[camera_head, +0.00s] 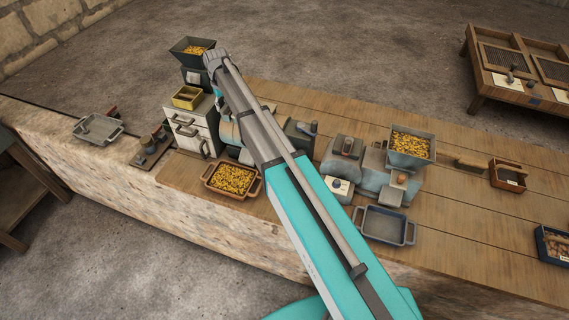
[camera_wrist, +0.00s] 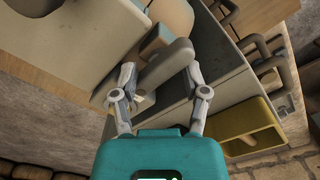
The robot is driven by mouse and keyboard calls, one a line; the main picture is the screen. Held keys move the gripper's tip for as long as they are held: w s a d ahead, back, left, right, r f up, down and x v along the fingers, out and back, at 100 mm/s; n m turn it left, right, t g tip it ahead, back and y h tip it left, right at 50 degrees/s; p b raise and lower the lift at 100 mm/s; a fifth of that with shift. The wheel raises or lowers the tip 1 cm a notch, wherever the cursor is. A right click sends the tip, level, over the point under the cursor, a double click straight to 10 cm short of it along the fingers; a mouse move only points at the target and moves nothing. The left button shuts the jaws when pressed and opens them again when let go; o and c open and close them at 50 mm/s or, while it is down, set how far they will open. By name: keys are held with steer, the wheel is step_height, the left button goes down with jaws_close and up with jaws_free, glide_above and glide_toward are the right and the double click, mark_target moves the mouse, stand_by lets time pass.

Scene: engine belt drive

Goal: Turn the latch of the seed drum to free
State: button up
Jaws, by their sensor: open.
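In the wrist view, my gripper (camera_wrist: 160,82) is open, with one finger on each side of a grey rounded lever (camera_wrist: 167,62). The lever lies between the fingertips; I cannot tell whether they touch it. It appears to be the latch. A tan and teal part (camera_wrist: 172,18) shows just beyond the lever. In the head view my arm covers this spot, so the latch and fingertips are hidden there.
A pale cabinet with dark handles (camera_head: 188,132) stands close by, with a yellow box (camera_head: 187,97) on top; the box also shows in the wrist view (camera_wrist: 240,122). A tray of yellow grain (camera_head: 231,180) sits in front. A grain hopper (camera_head: 410,148) and empty tray (camera_head: 384,226) are right of my arm.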

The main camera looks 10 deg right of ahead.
mark_target(225, 106)
steer(key=n, duration=0.8)
steer(key=shift+r+n+p, duration=0.3)
steer(key=shift+r+p, duration=0.05)
steer(key=shift+p, duration=0.05)
step_height(225, 106, up, 13)
steer(key=p, duration=1.3)
steer(key=s+d+f+m+b, duration=0.3)
steer(key=s+d+f+b, duration=0.2)
steer(key=s, duration=0.3)
steer(key=s+d+f+m+b, duration=0.3)
steer(key=s+d+f+b, duration=0.2)
steer(key=s+f+b, duration=0.2)
steer(key=s+d+f+m+b, duration=0.3)
steer(key=s+d+f+b, duration=0.2)
steer(key=s, duration=0.6)
step_height(225, 106, down, 2)
steer(key=shift+d+f+b, duration=0.1)
steer(key=shift+d+b, duration=0.05)
steer(key=shift+b, duration=0.95)
steer(key=shift+s+d+f+m+b, duration=0.3)
steer(key=shift+s+f+b, duration=0.05)
steer(key=shift+s, duration=0.3)
